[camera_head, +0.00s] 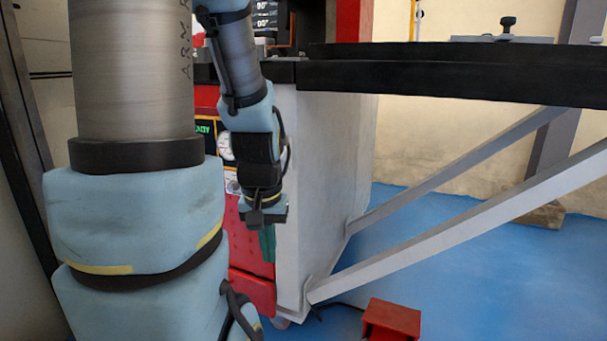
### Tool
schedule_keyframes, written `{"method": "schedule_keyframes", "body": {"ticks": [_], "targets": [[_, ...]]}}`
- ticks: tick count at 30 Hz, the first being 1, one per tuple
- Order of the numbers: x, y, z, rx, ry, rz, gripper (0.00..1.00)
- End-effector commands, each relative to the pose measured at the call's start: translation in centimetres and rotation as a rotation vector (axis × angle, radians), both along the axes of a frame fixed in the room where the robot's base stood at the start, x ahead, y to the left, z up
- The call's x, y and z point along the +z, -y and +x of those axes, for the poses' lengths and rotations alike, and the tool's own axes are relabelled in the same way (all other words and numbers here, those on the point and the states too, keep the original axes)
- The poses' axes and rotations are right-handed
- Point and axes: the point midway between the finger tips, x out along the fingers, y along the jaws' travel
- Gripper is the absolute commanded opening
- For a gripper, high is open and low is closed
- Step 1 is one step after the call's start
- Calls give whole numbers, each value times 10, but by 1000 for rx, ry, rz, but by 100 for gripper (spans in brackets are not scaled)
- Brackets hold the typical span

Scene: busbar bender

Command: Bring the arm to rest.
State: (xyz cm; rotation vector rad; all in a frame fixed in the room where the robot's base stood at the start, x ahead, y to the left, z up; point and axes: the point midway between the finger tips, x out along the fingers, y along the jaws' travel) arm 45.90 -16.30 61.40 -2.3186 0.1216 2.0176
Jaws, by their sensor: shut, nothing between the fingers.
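My gripper (267,244) hangs at the end of my arm, pointing down in front of the red and white machine (325,170). Its green fingers are together with nothing visible between them. My arm (135,240) is folded: one large link fills the left of the view, and a thinner forearm comes down from the top middle to the gripper. I cannot tell how much space lies between the gripper and the machine's red front.
A dark work table (450,75) extends right from the machine on slanted grey braces (460,235). A red box (391,320) stands on the blue floor (480,290) below. A clamp knob (507,24) sits on the table. Open floor shows at the lower right.

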Motion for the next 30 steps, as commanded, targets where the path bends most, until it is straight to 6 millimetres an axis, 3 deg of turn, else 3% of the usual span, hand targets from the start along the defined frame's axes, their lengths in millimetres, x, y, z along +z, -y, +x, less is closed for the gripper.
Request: {"method": "schedule_keyframes", "body": {"ticks": [1,24,30], "targets": [[23,0,0,1,0,0,0],[264,0,1,3,0,-1,0],[310,0,0,3,0,-1,0]]}}
